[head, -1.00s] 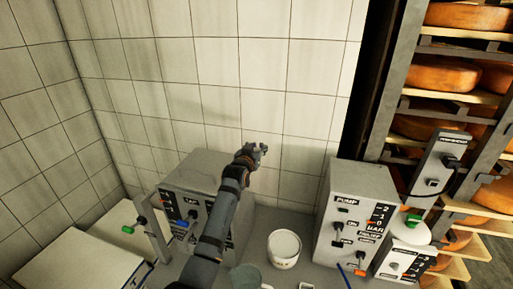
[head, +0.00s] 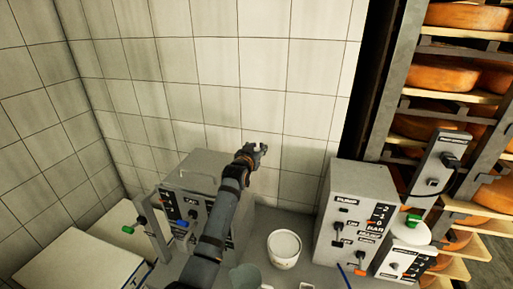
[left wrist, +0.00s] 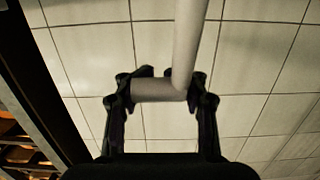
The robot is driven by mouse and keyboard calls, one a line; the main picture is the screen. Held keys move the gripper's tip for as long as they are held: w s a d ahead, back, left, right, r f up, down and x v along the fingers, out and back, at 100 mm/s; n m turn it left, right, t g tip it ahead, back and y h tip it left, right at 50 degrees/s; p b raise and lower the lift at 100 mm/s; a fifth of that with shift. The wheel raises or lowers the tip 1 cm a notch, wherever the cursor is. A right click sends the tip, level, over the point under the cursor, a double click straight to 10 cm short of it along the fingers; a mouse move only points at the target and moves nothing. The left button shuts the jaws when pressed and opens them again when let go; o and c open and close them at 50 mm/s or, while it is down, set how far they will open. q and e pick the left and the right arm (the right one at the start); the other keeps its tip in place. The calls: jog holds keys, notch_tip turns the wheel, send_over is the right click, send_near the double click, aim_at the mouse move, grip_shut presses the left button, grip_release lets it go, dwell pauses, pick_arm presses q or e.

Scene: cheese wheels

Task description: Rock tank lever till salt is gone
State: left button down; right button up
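My left gripper (head: 259,149) is raised in front of the tiled wall, above a grey box (head: 205,168) that could be the tank. In the left wrist view, a pale grey lever-like bar (left wrist: 190,40) enters from the top and bends into a short crosspiece. The crosspiece lies between the fingers of my left gripper (left wrist: 165,85), which stand apart; I cannot tell whether they clamp it. The lever does not show in the head view. No salt can be made out. My right gripper is not in view.
A white bucket (head: 284,248) stands on the grey counter, right of my left arm. A grey control box with dial labels (head: 352,220) stands farther right. Cheese wheels (head: 455,75) fill racks at the right. A pale flat-topped block (head: 70,262) is at lower left.

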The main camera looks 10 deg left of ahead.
pick_arm(q)
jog(key=c, duration=1.2)
grip_release()
jog(key=shift+f, duration=0.6)
jog(key=o, duration=0.4)
jog(key=shift+w+d+r, duration=0.1)
jog(key=shift+w+r, duration=0.05)
jog(key=shift+r, duration=0.05)
jog(key=shift+o, duration=0.2)
jog(key=shift+r, duration=0.1)
jog(key=s+r, duration=0.1)
jog(key=s, duration=1.1)
jog(key=shift+a+r, duration=0.2)
jog(key=shift+r, duration=0.05)
